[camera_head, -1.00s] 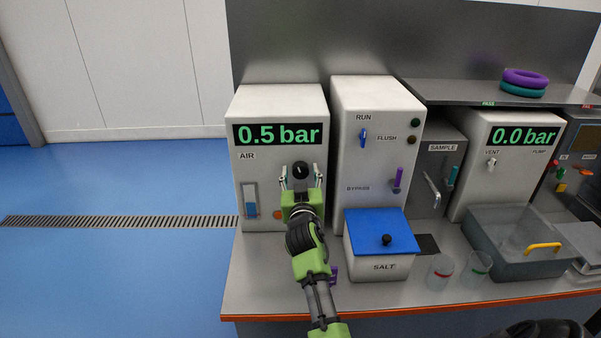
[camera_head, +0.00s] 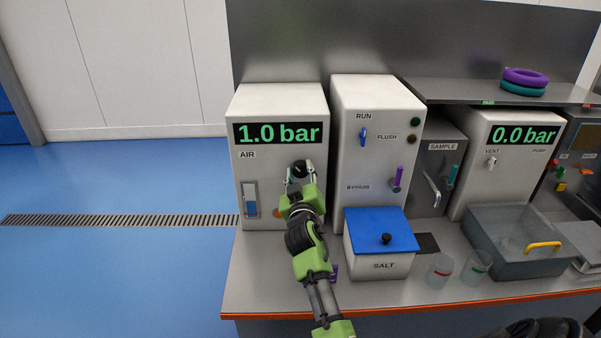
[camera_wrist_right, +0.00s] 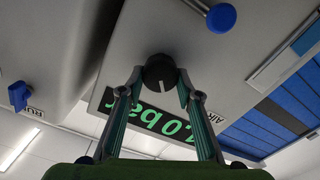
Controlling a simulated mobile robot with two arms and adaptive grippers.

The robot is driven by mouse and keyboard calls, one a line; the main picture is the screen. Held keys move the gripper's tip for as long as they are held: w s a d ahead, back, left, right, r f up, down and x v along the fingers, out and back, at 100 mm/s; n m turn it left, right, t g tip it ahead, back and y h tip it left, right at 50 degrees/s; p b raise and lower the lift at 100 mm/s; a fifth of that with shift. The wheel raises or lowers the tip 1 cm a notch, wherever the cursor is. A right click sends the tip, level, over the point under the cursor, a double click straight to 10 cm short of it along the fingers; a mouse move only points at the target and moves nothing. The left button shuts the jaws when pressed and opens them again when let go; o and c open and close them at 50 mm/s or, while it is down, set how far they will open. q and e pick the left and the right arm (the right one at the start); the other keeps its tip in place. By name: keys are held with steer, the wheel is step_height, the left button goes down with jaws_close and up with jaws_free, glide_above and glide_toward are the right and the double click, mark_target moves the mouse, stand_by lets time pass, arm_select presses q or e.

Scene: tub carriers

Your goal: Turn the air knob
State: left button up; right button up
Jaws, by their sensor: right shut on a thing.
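The air knob (camera_head: 301,169) is black and round, on the front of the white AIR box (camera_head: 281,108). Its display reads 1.0 bar. My right gripper (camera_head: 300,176) is at the knob, with its fingers on either side of it. My right gripper is shut on the knob. The fingers partly cover the knob's lower part in the head view. My left gripper is not in view.
Right of the AIR box stands a white box with RUN, FLUSH and BYPASS controls (camera_head: 376,105). A blue-lidded SALT tub (camera_head: 378,264) stands in front of it. Two clear cups (camera_head: 440,270) and a grey bin (camera_head: 512,262) are further right. Open blue floor lies left of the bench.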

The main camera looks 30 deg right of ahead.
steer(key=n+p, duration=0.1)
steer(key=n, duration=0.5)
steer(key=n+p, duration=0.1)
steer(key=n, duration=0.5)
steer(key=shift+n+p, duration=0.35)
steer(key=shift+n, duration=0.05)
steer(key=n+p, duration=0.2)
steer(key=n, duration=0.4)
steer(key=shift+d+p, duration=0.1)
steer(key=shift+p, duration=0.25)
steer(key=n+p, duration=0.3)
steer(key=n, duration=0.4)
steer(key=shift+d, duration=0.1)
steer(key=o, duration=1.1)
steer(key=shift+w+f, duration=0.1)
steer(key=shift+f, duration=0.25)
